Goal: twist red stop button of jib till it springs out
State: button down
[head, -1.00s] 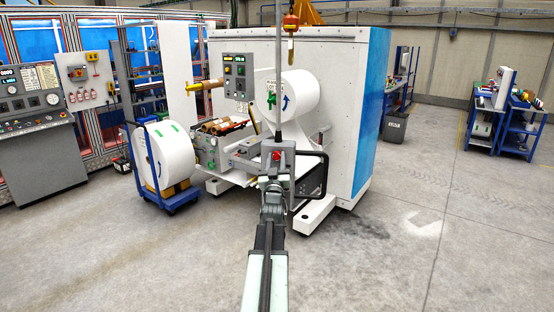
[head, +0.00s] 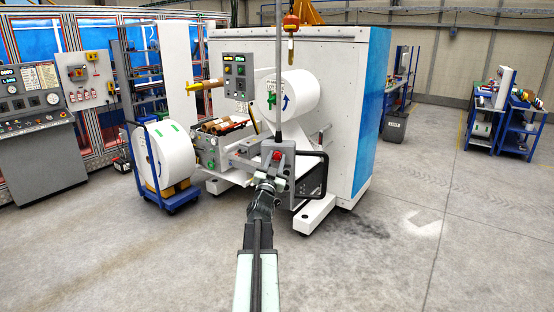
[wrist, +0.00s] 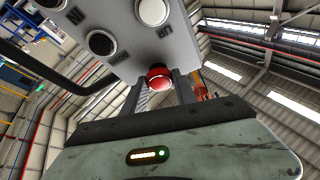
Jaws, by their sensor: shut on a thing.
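The jib's grey control box (head: 284,164) hangs at the lower end of the upright pole, with a black loop handle on its right. The red stop button (wrist: 159,77) shows in the wrist view at the box's near edge, between my two fingers. A red spot on the box also shows in the head view (head: 277,155). My gripper (wrist: 160,90) is shut on the red button, with one dark finger on each side. In the head view my gripper (head: 268,182) reaches up to the box from below. Whether the button is in or out cannot be told.
A white button (wrist: 153,12) and black buttons (wrist: 101,43) sit on the box face beside the red one. The large white machine (head: 340,110) stands close behind the box. A white roll on a blue cart (head: 168,155) is at left. The floor at right is clear.

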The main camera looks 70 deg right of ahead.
jog(key=shift+m+g, duration=0.4)
jog(key=shift+m, duration=0.7)
jog(key=c, duration=1)
grip_release()
jog(key=shift+d, duration=0.1)
jog(key=shift+o, duration=0.2)
jog(key=shift+f, duration=0.1)
jog(key=b+v, duration=0.2)
jog(key=v, duration=0.6)
